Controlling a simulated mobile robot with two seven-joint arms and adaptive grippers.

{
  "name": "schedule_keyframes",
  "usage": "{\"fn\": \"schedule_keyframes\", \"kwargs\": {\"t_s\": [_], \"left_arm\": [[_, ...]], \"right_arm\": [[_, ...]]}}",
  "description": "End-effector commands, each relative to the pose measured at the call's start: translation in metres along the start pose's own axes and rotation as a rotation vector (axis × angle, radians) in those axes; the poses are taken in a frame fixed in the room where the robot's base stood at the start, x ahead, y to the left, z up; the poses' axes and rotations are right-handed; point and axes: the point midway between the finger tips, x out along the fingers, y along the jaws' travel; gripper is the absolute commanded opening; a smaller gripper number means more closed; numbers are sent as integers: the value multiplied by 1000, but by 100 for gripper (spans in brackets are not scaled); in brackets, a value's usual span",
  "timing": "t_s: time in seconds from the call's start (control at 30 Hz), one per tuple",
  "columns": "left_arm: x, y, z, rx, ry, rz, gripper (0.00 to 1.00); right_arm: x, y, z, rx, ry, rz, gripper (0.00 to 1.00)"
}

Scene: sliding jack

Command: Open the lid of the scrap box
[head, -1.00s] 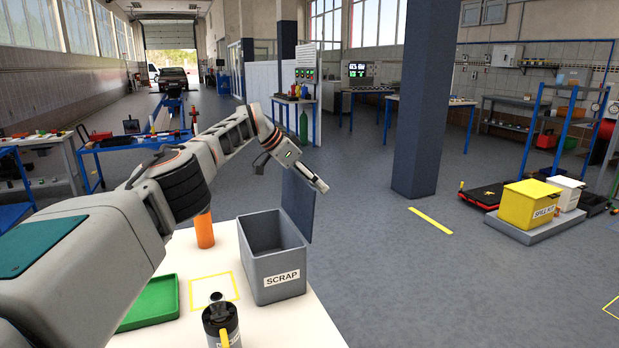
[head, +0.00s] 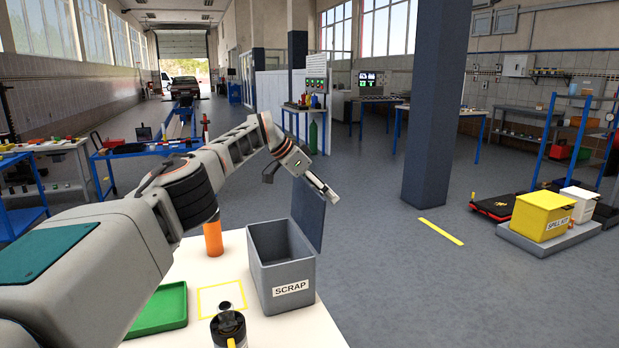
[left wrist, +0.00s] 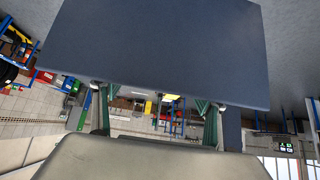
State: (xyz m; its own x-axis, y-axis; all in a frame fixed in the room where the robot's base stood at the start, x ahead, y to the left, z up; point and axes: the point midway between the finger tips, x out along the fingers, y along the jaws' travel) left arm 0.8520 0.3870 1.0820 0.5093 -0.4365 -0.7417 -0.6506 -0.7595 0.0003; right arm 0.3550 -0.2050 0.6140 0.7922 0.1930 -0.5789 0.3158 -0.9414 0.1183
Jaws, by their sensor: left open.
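The grey scrap box (head: 288,276), labelled SCRAP, stands on the white table and is open at the top. Its dark blue-grey lid (head: 309,215) stands upright at the far right side of the box. My left gripper (head: 334,197) is above and beside the lid's upper edge, to the right of the box. In the left wrist view the lid (left wrist: 160,45) fills the upper middle as a large flat panel. The left gripper (left wrist: 152,92) is open there, its green-padded fingers apart at the panel's edge; I cannot tell whether they touch it. The right gripper is out of view.
The white table (head: 190,262) also carries an orange cylinder (head: 213,238), a green tray (head: 160,310), a yellow marked square (head: 221,300) and a black bottle-like object (head: 229,328) at the front. Beyond the table's right edge is open floor, with a blue-grey pillar (head: 436,130) farther back.

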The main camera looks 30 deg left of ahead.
Motion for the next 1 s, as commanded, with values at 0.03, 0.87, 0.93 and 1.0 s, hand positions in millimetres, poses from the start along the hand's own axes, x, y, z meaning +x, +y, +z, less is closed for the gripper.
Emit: {"fn": "schedule_keyframes", "kwargs": {"t_s": [0.03,0.87,0.93,1.0], "left_arm": [[-5,-2,0,0,1,-2,72],[-113,0,2,-2,-2,-1,72],[-115,0,2,-2,-2,-1,72],[-115,0,2,-2,-2,-1,72]], "right_arm": [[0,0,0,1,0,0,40],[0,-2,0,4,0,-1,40],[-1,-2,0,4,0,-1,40],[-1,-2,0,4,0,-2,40]]}}
